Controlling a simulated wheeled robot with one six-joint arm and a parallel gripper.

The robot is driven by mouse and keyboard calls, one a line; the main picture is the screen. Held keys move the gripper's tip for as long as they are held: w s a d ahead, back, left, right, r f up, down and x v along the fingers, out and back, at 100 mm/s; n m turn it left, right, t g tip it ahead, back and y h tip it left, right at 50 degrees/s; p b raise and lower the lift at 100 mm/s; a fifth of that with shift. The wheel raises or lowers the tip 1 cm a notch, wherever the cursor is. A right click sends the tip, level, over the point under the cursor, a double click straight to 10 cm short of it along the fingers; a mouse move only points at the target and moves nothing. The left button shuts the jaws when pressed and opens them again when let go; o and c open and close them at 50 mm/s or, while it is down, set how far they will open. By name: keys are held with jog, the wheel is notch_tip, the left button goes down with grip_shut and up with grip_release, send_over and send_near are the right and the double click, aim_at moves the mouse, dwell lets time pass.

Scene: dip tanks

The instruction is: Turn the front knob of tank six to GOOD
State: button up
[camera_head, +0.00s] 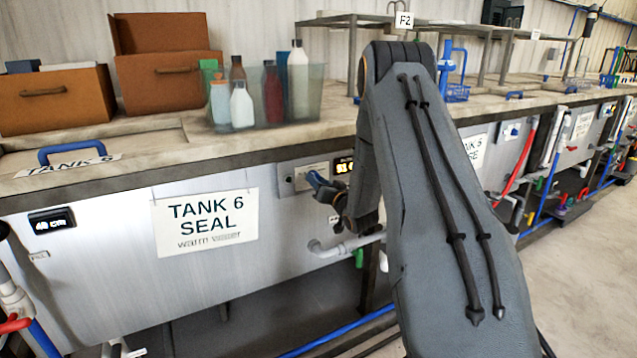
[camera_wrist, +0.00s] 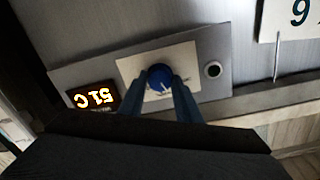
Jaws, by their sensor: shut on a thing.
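Tank six (camera_head: 110,285) is a grey metal tank with a "TANK 6 SEAL warm water" sign (camera_head: 205,222) on its front. Right of the sign is a control panel (camera_head: 285,187), which also shows upside down in the wrist view (camera_wrist: 215,85). The round blue knob (camera_wrist: 159,75) sits on the panel's pale plate (camera_wrist: 133,68). My gripper (camera_wrist: 164,88) is shut on the knob, its blue fingers on either side. The knob's pointer and plate markings are too small to read.
An orange display (camera_wrist: 94,97) beside the knob reads 51 C. A round black button or socket (camera_wrist: 213,70) is on its other side. A grey pipe (camera_head: 345,244) juts out below the panel. Bottles in a clear bin (camera_head: 307,98) and brown boxes (camera_head: 165,78) stand on the counter above.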

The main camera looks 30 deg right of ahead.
jog(key=shift+d+m+y+p, duration=0.1)
jog(key=shift+m+y+p, duration=0.3)
jog(key=shift+m, duration=3.5)
jog(key=shift+d+m+y+p, duration=0.1)
jog(key=shift+m+p, duration=0.6)
jog(key=shift+m, duration=3.5)
jog(key=o, duration=1.1)
jog(key=shift+a, duration=0.1)
jog(key=shift+c, duration=0.2)
jog(key=shift+s, duration=0.1)
jog(key=s+b, duration=0.1)
jog(key=s, duration=0.6)
jog(key=shift+s+d+r, duration=0.15)
jog(key=shift+s+d, duration=0.05)
jog(key=shift+s, duration=0.1)
